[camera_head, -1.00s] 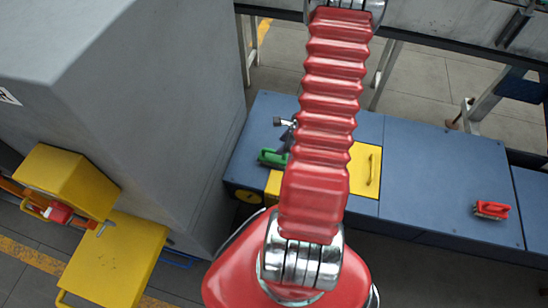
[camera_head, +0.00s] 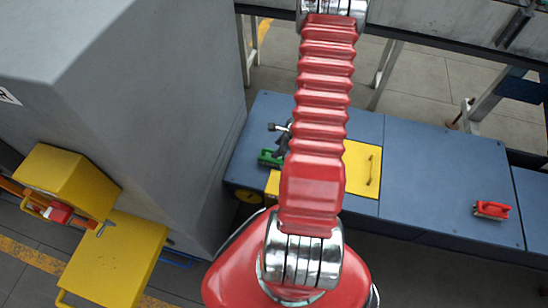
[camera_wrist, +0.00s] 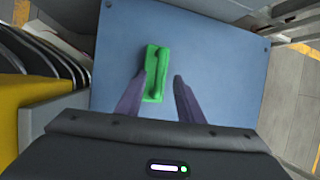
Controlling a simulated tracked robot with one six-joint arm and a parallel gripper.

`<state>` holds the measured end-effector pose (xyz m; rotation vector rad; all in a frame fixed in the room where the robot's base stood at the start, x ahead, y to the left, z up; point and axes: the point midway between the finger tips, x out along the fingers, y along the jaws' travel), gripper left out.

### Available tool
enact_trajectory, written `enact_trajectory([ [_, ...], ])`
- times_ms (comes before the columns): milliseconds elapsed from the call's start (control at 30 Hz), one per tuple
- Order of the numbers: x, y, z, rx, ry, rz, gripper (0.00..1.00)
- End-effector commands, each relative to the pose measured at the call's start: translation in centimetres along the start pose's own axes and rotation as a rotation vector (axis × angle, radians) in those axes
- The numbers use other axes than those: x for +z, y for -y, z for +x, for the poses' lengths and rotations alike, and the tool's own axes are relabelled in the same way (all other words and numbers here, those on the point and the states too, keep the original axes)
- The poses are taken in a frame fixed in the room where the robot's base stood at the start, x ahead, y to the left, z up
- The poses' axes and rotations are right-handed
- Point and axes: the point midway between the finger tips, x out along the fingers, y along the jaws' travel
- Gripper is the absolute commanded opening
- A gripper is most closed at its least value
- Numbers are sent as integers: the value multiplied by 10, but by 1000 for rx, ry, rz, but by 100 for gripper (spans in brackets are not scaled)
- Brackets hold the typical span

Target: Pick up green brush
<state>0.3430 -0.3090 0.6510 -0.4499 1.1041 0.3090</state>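The green brush (camera_head: 268,158) lies on the left part of the blue bench top (camera_head: 430,160), partly hidden behind my gripper in the head view. In the wrist view the green brush (camera_wrist: 156,74) lies lengthwise, its near end between my two dark fingers. My gripper (camera_wrist: 164,80) is open, with the brush closer to the left finger than to the right one. I cannot tell whether that finger touches the brush. In the head view my gripper (camera_head: 279,150) is small and dark beside the brush, mostly behind my red arm.
A red brush (camera_head: 492,210) lies far right on the bench. A yellow panel (camera_head: 362,169) with a handle is set in the bench right of my arm. A tall grey cabinet (camera_head: 150,130) stands close on the left. The bench between panel and red brush is clear.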

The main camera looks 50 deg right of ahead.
Motion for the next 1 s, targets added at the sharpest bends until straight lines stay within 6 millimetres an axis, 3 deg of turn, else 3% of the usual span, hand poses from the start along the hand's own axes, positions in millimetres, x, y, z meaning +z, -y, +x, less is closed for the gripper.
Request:
enact_trajectory([
  [300, 0, 0, 27, 0, 0, 0, 34],
  [867, 0, 0, 27, -1, 0, 1, 34],
  [1000, 0, 0, 27, -1, 0, 1, 25],
])
